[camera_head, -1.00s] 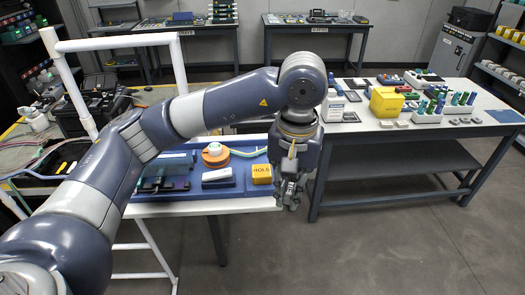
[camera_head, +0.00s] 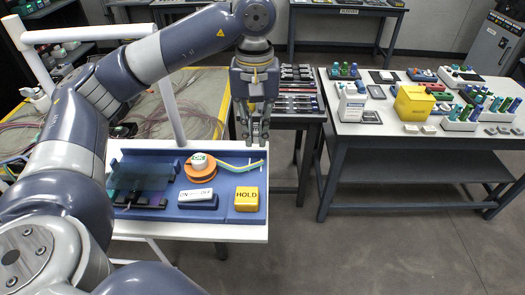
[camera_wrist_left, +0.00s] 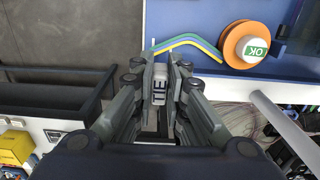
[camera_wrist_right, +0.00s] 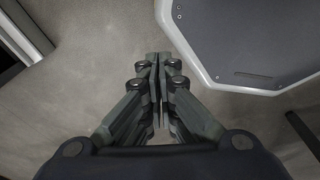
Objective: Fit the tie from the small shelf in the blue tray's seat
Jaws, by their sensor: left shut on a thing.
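My left gripper (camera_head: 256,140) is shut on the tie (camera_wrist_left: 159,88), a small pale piece with dark "TIE" lettering, seen between the fingers in the left wrist view. In the head view the fingers hide the tie. The gripper points down near the far right corner of the blue tray (camera_head: 225,178); the tray also shows in the left wrist view (camera_wrist_left: 195,14). I cannot make out the tray's seat for the tie. My right gripper (camera_wrist_right: 160,58) shows only in the right wrist view, its fingers together with nothing seen between them.
The tray carries an orange disc with an OK cap (camera_head: 199,168), a yellow HOLD block (camera_head: 246,199), a white switch block (camera_head: 197,196) and blue, green and yellow strands (camera_head: 235,166). A dark stand (camera_head: 297,93) is behind the gripper. A loaded table (camera_head: 350,128) is right.

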